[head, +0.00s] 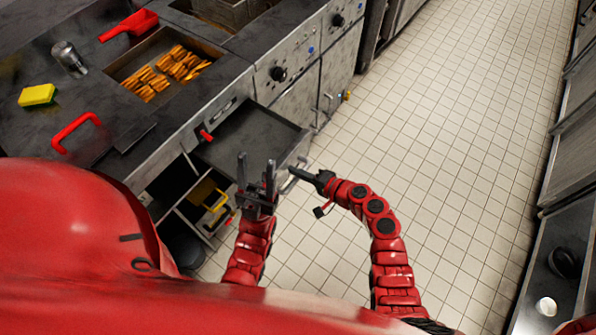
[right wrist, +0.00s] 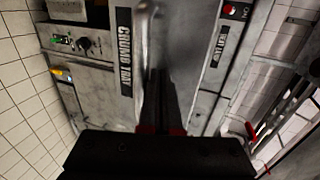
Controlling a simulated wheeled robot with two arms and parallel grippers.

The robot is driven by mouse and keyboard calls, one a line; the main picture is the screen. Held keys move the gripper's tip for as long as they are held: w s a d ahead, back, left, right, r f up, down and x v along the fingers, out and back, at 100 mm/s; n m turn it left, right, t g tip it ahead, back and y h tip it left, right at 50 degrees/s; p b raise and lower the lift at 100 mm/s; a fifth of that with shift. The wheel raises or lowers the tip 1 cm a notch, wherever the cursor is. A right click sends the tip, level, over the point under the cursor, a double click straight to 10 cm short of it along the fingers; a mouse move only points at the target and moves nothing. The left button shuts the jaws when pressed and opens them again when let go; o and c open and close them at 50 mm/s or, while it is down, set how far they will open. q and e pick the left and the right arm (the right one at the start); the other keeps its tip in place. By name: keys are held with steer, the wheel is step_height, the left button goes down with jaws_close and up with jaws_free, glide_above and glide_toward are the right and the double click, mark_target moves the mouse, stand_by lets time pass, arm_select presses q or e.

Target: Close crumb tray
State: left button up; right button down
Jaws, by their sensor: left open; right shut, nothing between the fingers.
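The crumb tray (head: 248,138) is a dark, shallow drawer that stands pulled out from the counter front in the head view. Its front carries a metal bar handle (head: 292,181). The right wrist view shows the "CRUMB TRAY" label (right wrist: 124,52) and the handle (right wrist: 146,22) close ahead of the fingers. My right gripper (head: 293,170) is shut and empty at the tray's front, by the handle; I cannot tell whether it touches. My left gripper (head: 256,170) is open and empty, fingers up, just in front of the tray's near corner.
A fryer well with fries (head: 165,74), a red scoop (head: 130,25), a yellow sponge (head: 37,95) and a shaker (head: 69,58) are on the counter. An open shelf with yellow items (head: 207,194) lies below left. The tiled floor (head: 440,130) to the right is clear.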

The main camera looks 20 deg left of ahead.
steer(key=shift+a, duration=0.1)
steer(key=b, duration=0.6)
glide_toward(233, 132)
steer(key=f, duration=0.1)
steer(key=d+f, duration=0.1)
steer(key=f, duration=0.2)
steer(key=shift+s+d, duration=0.2)
steer(key=shift+d, duration=0.2)
steer(key=w+a+b, duration=0.1)
steer(key=a+b, duration=0.2)
steer(key=w+a+b, duration=0.1)
steer(key=a+b, duration=0.2)
steer(key=w+a+b, duration=0.1)
steer(key=a+b, duration=0.1)
steer(key=a, duration=0.1)
steer(key=shift+w+a+r+b, duration=0.15)
steer(key=shift+w+a+b, duration=0.1)
steer(key=shift+b, duration=0.15)
steer(key=shift+w+a, duration=0.1)
steer(key=shift+a, duration=0.1)
steer(key=shift+a+r+b, duration=0.1)
steer(key=shift+r+b, duration=0.25)
steer(key=shift+r, duration=0.1)
steer(key=shift+r+p, duration=0.15)
steer(key=shift+p, duration=0.15)
